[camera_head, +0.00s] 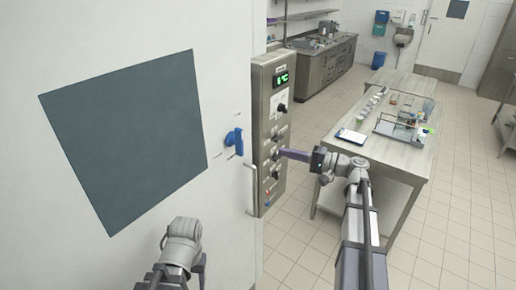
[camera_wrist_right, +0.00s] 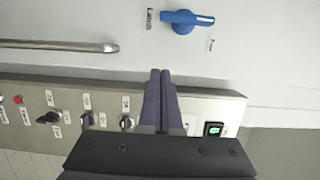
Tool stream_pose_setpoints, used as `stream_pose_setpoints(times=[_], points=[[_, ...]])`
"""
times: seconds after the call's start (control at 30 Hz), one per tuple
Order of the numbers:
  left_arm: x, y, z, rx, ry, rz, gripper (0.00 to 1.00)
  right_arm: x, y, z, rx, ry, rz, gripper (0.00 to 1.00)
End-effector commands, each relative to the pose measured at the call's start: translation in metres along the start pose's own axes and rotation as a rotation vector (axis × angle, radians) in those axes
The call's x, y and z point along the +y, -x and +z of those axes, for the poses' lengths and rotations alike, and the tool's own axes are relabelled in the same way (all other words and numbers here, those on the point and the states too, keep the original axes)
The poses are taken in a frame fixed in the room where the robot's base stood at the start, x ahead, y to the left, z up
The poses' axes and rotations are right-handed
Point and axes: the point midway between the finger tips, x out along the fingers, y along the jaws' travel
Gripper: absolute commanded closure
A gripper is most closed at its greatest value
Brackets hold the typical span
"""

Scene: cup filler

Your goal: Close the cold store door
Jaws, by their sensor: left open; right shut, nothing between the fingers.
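The white cold store door (camera_head: 225,80) fills the left of the head view, with a dark square pane (camera_head: 130,140). A blue turning latch (camera_head: 234,139) and a metal bar handle (camera_head: 250,188) sit near its right side. I cannot tell whether the door stands ajar. My right gripper (camera_head: 285,153) is shut and empty, its purple fingers pointing at the control panel beside the door. In the right wrist view the closed fingertips (camera_wrist_right: 160,75) lie between the blue latch (camera_wrist_right: 187,21) and the panel's display (camera_wrist_right: 213,129). My left gripper (camera_head: 182,245) is low in front of the door; its fingers are mostly hidden.
A steel control panel (camera_head: 273,130) with a green display and several knobs stands right of the door. A table (camera_head: 400,175) with a clipboard, cups and a rack stands to the right. Tiled floor is clear around it. A counter (camera_head: 325,70) is at the back.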

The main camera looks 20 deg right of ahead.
Motion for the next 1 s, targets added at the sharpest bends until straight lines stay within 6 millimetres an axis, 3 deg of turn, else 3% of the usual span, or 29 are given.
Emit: stream_pose_setpoints(times=[0.17, 0.6, 0.8, 1.0], points=[[0.000, 0.000, 0.000, 0.000, 0.000, 0.000, 0.43, 0.001, -0.019, 0.001, -0.005, 0.000, 0.002, 1.00], [0.000, 0.000, 0.000, 0.000, 0.000, 0.000, 0.43, 0.001, -0.105, 0.003, -0.006, 0.000, 0.003, 1.00], [0.000, 0.000, 0.000, 0.000, 0.000, 0.000, 0.43, 0.001, -0.107, 0.032, -0.004, 0.000, 0.003, 1.00], [0.000, 0.000, 0.000, 0.000, 0.000, 0.000, 0.43, 0.001, -0.109, 0.040, -0.003, 0.000, 0.003, 1.00]])
